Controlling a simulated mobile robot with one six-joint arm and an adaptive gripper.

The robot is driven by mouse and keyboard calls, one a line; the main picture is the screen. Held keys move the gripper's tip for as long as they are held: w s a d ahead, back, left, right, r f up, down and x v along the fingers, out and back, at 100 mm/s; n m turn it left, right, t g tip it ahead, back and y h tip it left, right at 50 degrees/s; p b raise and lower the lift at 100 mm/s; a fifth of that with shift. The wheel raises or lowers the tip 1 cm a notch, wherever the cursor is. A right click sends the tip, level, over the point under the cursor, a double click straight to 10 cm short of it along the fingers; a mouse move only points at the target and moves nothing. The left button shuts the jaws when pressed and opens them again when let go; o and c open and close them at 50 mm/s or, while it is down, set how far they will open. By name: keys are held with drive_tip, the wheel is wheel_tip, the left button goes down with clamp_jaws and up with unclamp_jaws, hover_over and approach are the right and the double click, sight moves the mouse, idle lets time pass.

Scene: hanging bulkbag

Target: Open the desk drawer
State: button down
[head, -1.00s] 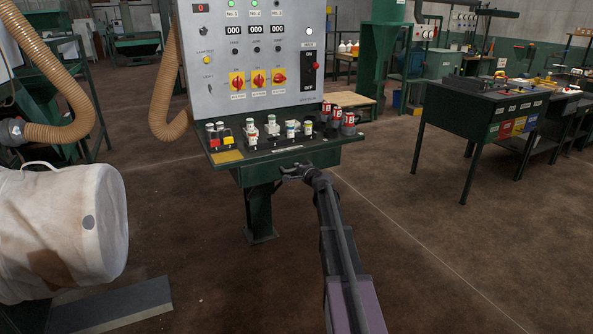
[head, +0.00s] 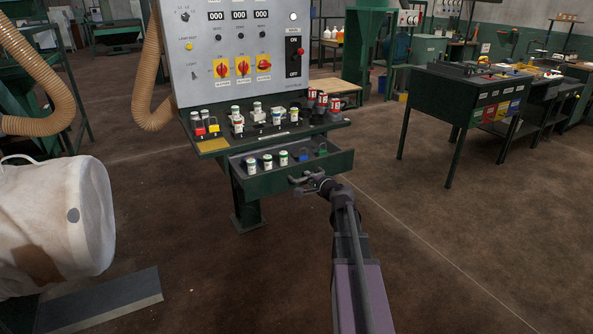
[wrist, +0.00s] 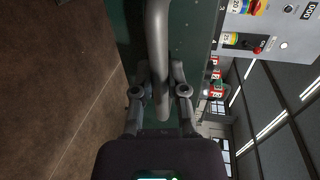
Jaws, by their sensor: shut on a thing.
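The desk drawer (head: 262,182) is a dark green drawer under the control desk's shelf, and it stands pulled out toward me. Several small white-and-green containers (head: 267,162) and a blue item (head: 304,154) show inside it. My gripper (head: 312,184) is at the drawer's front, right of its middle. In the wrist view my gripper (wrist: 160,95) is shut on the grey bar handle (wrist: 157,40), with one finger on each side of it. The drawer's green front (wrist: 190,25) shows behind the handle.
The grey control panel (head: 240,60) stands above the drawer. Padlocks (head: 205,127) and several small containers sit on the shelf over it. A green table (head: 455,105) stands at the right, with open floor between.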

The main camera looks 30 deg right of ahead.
drive_tip(key=s, duration=0.4)
drive_tip(key=shift+d, duration=0.4)
drive_tip(key=c, duration=0.6)
unclamp_jaws()
drive_tip(key=shift+c, duration=0.2)
drive_tip(key=shift+a, duration=0.1)
drive_tip(key=shift+s, duration=0.2)
